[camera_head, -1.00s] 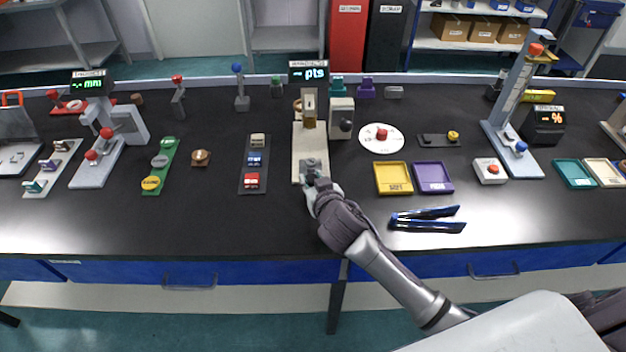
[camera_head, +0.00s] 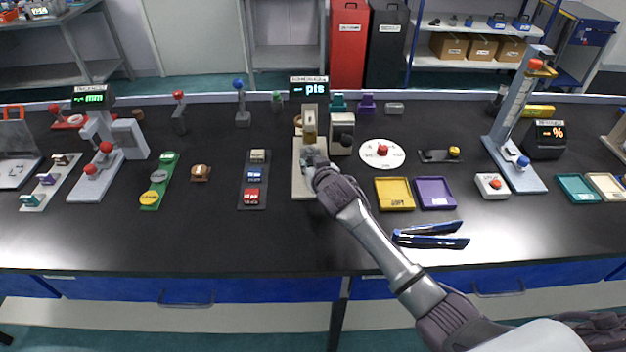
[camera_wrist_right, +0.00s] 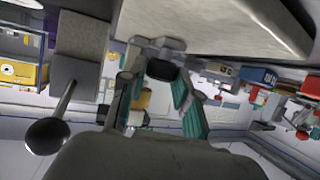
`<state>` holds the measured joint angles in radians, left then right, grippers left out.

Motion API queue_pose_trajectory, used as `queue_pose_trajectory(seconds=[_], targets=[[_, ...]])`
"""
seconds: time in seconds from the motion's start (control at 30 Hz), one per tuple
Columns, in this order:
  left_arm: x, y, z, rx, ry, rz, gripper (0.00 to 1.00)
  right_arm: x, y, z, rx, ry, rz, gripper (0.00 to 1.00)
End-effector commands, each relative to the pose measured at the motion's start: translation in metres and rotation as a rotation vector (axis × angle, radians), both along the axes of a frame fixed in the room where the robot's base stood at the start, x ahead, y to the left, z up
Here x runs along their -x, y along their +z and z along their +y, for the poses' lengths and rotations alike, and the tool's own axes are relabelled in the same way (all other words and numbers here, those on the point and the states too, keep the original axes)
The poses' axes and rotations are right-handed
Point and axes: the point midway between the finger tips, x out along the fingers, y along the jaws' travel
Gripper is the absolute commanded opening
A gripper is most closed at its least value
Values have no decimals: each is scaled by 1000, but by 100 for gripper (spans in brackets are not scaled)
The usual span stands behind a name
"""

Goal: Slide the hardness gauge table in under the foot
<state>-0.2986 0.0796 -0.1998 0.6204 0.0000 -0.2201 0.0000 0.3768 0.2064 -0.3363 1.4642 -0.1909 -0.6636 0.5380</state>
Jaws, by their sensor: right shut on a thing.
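The hardness gauge stands at the middle of the bench, with a beige base (camera_head: 303,188), a tan head (camera_head: 309,118) and a display reading "pts" (camera_head: 309,88). Its small grey table (camera_head: 309,154) sits on the base, just in front of and close below the head. My right gripper (camera_head: 314,165) is shut on the near side of the table and partly covers it. The foot's tip and its gap to the table cannot be made out. In the right wrist view, the gripper's fingers (camera_wrist_right: 165,80) close around a dark piece. My left gripper is not in view.
A grey box with a dark ball knob (camera_head: 341,134) stands right beside the gauge; its ball (camera_wrist_right: 47,135) shows large in the right wrist view. A block rack (camera_head: 240,200) lies left. A white dish (camera_head: 367,160), yellow tray (camera_head: 380,207) and blue-handled tool (camera_head: 432,241) lie right.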

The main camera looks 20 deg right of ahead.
Motion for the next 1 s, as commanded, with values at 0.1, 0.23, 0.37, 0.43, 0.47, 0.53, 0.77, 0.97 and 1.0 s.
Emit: queue_pose_trajectory(seconds=[0.1, 0.23, 0.37, 0.43, 0.47, 0.53, 0.77, 0.97, 1.0], targets=[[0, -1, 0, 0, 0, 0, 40, -4, 1, -2, 0, -1, -2, 0], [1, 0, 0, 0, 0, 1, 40, -4, 2, -2, 1, -2, -4, 0], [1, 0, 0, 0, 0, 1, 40, -4, 3, -2, 0, -2, -5, 42], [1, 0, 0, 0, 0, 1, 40, -3, 2, -2, 0, -2, -4, 53], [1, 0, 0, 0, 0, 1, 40, -3, 2, -2, 0, -2, -4, 57], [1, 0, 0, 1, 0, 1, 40, -3, 2, -2, 1, -2, -3, 57], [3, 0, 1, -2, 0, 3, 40, -2, 1, -2, -1, -1, -2, 57], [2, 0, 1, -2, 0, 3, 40, 15, 8, -1, -1, -1, -2, 57], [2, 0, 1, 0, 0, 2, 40, 22, 10, -1, -1, 0, -3, 57]])
